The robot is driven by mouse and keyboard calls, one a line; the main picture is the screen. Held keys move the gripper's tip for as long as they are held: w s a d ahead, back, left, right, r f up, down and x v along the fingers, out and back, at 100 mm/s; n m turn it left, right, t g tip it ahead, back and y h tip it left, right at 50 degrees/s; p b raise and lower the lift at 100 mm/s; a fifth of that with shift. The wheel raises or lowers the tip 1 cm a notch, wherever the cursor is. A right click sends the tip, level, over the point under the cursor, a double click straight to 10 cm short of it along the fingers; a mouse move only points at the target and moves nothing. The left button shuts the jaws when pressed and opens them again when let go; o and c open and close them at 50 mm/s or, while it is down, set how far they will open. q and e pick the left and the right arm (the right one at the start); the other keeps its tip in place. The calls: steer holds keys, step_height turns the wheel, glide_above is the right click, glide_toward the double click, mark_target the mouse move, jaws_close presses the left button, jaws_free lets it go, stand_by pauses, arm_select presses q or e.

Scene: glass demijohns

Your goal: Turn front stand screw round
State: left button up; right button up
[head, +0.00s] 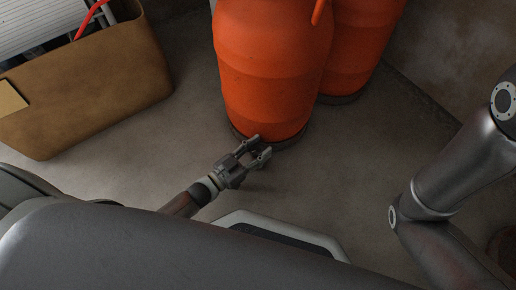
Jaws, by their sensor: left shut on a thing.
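An orange demijohn (270,70) stands upright on a dark round stand (289,141) on the floor. My left gripper (257,149) is low at the front of this stand, its two fingers pointing at the stand's edge. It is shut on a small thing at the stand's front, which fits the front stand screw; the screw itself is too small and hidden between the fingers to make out. My right arm comes in at the right, but its gripper is not in view.
A second orange demijohn (362,45) stands behind and to the right on its own dark base. A brown box (95,95) with grey and red things in it is at the upper left. The grey floor (185,135) between box and demijohns is clear. A wall is at the upper right.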

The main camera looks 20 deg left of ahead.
arm_select(q)
steer(key=shift+m+g+h, duration=0.3)
steer(key=shift+m+h, duration=0.1)
steer(key=shift+h, duration=0.2)
steer(key=shift+w+a+m+g+h, duration=0.1)
steer(key=shift+m+g+h, duration=0.5)
steer(key=shift+m+h, duration=0.1)
steer(key=m+g+h+b, duration=0.1)
steer(key=m+g+h, duration=0.1)
steer(key=g, duration=0.1)
steer(key=shift+f+m+h, duration=0.15)
steer(key=shift+m+h, duration=0.15)
steer(key=shift+h, duration=0.1)
steer(key=m+g+h+b, duration=0.1)
steer(key=m+g+b, duration=0.1)
steer(key=g, duration=0.2)
steer(key=m+g+h+b, duration=0.2)
steer(key=m+g+b, duration=0.1)
steer(key=shift+g, duration=0.4)
steer(key=shift+m+g+b, duration=0.4)
steer(key=shift+m+g, duration=0.5)
steer(key=shift+g, duration=0.3)
steer(key=shift+m+g, duration=0.9)
steer(key=shift+g, duration=0.6)
steer(key=shift+m+g, duration=0.3)
steer(key=shift+g, duration=0.1)
steer(key=o, duration=1)
steer(key=shift+o, duration=0.2)
